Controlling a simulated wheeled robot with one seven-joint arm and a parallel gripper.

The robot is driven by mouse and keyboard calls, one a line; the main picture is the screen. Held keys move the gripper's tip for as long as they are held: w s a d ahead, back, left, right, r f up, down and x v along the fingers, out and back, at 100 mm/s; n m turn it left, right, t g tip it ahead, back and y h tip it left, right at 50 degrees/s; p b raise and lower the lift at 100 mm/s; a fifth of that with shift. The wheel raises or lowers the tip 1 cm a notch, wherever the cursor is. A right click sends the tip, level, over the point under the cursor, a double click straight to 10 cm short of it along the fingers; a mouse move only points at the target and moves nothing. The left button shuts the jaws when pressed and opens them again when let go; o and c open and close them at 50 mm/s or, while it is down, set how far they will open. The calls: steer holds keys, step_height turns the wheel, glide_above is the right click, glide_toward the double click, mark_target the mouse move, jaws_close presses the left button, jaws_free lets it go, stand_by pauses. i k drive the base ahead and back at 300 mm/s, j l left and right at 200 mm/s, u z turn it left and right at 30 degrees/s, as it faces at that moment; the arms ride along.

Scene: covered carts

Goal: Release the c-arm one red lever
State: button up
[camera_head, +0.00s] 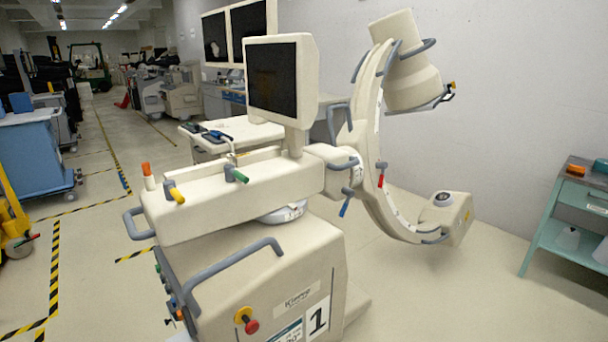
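The C-arm machine (240,210) stands in the middle, cream-coloured, with a large "1" label (317,317) on its lower body. Its curved C (362,130) rises on the right, with a big round head at the top and a smaller block at the bottom end. A small red lever (381,180) hangs down from a grey mount on the right side of the C, about midway up. A blue lever (345,205) hangs to its left, below the joint. A green lever (238,175) and a yellow lever (176,193) sit on the upper body. My gripper is not in view.
A teal cart (553,225) stands at the right, with open floor (470,290) between it and the machine. Grey handles (235,262) stick out from the machine's body. A blue cart (35,155) and a yellow trolley (12,225) stand at the left beside a taped aisle.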

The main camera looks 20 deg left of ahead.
mark_target(383, 166)
steer(key=u, duration=0.3)
steer(key=i+l, duration=0.25)
steer(key=i, duration=0.2)
steer(key=i+l, duration=0.2)
steer(key=i, duration=0.3)
steer(key=i+l, duration=0.25)
steer(key=i, duration=0.2)
steer(key=i+l, duration=0.2)
steer(key=i, duration=0.3)
steer(key=i+l, duration=0.25)
steer(key=i, duration=0.2)
steer(key=z, duration=0.05)
